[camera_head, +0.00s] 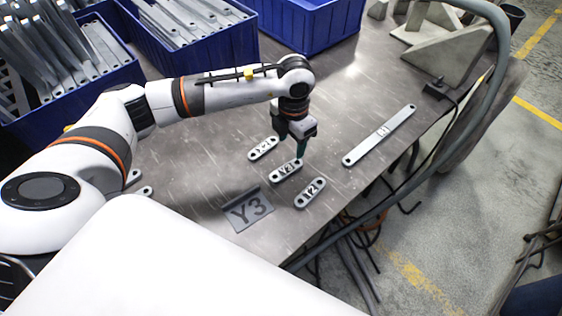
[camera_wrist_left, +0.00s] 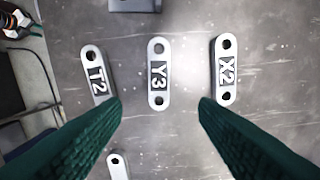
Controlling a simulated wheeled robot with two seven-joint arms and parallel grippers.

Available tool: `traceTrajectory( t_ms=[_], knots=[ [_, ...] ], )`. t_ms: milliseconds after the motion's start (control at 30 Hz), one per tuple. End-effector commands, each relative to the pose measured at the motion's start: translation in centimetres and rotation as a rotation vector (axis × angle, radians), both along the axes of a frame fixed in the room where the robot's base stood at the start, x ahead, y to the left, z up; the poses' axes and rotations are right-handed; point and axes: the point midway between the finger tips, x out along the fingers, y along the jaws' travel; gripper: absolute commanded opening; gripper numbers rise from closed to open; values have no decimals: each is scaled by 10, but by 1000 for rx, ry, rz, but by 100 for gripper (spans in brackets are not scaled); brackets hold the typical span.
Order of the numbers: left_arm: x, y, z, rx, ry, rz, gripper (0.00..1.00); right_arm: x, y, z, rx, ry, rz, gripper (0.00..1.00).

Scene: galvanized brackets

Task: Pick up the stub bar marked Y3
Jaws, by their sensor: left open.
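The stub bar marked Y3 (camera_head: 285,170) is a short light-grey bar with rounded ends and a hole near each end, lying flat on the metal table. In the left wrist view, the Y3 bar (camera_wrist_left: 158,72) lies centrally between and beyond my open fingers. The T2 bar (camera_wrist_left: 98,75) is on its left and the X2 bar (camera_wrist_left: 224,70) on its right. My left gripper (camera_head: 301,150) points down above the row, close to the Y3 bar; its green fingers (camera_wrist_left: 162,102) are apart with nothing between them. My right gripper is not in view.
A grey Y3 plate (camera_head: 235,221) lies nearby. A long bar (camera_head: 360,152) lies to the right. Two bar ends show beside my left arm. Blue bins (camera_head: 190,50) line the back; grey brackets (camera_head: 449,54) stand at back right. A cable runs near the table's right edge.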

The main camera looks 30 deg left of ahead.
Motion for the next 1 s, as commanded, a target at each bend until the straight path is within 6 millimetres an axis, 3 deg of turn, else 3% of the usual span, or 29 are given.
traceTrajectory(
  t_ms=[100,267,433,700,1000],
  knots=[
    [-1,0,-22,1,4,2,55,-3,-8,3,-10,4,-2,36],
    [0,0,-39,-1,1,1,55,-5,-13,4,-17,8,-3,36],
    [-1,0,-52,-1,4,2,55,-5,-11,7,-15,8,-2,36],
    [-1,0,-90,-1,3,2,55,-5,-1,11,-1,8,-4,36],
    [-1,0,-94,-1,0,1,53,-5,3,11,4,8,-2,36]
  ],
)
